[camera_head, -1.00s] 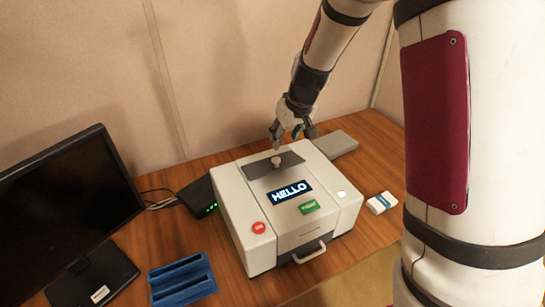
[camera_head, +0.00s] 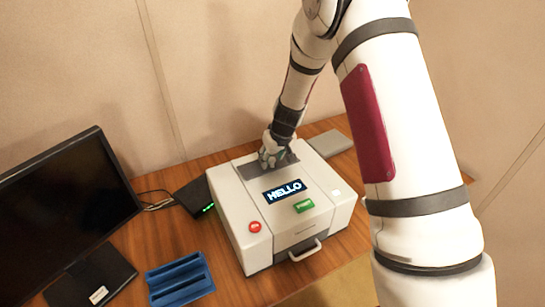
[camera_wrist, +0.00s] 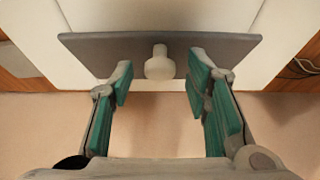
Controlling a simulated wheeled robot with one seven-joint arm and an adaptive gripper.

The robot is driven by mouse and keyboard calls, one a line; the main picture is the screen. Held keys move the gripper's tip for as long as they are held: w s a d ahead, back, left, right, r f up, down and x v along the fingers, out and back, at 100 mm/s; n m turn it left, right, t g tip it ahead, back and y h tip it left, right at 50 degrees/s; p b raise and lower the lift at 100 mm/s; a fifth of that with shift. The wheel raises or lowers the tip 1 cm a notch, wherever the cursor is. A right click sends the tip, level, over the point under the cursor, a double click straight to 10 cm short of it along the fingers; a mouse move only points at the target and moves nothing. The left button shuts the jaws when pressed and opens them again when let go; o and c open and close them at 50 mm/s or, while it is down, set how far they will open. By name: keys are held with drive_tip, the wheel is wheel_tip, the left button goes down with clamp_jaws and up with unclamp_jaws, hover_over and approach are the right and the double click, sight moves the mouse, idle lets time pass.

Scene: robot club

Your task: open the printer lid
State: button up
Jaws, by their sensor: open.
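The white printer (camera_head: 283,240) stands on the wooden desk, with a lit HELLO screen (camera_head: 284,191) on its top. Its grey lid (camera_head: 287,164) lies flat and shut at the back of the top. In the wrist view the lid (camera_wrist: 100,53) carries a pale round knob (camera_wrist: 159,63). My gripper (camera_head: 268,158) is low over the lid in the head view and hides the knob there. In the wrist view my gripper (camera_wrist: 158,80) is open, its green-padded fingers on either side of the knob with a gap on both sides.
A black monitor (camera_head: 68,205) stands at the left, with a blue holder (camera_head: 178,280) in front. A dark box with green lights (camera_head: 194,195) sits left of the printer. A flat grey box (camera_head: 328,142) lies behind it at right. The wall is close behind.

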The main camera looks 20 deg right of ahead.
clamp_jaws()
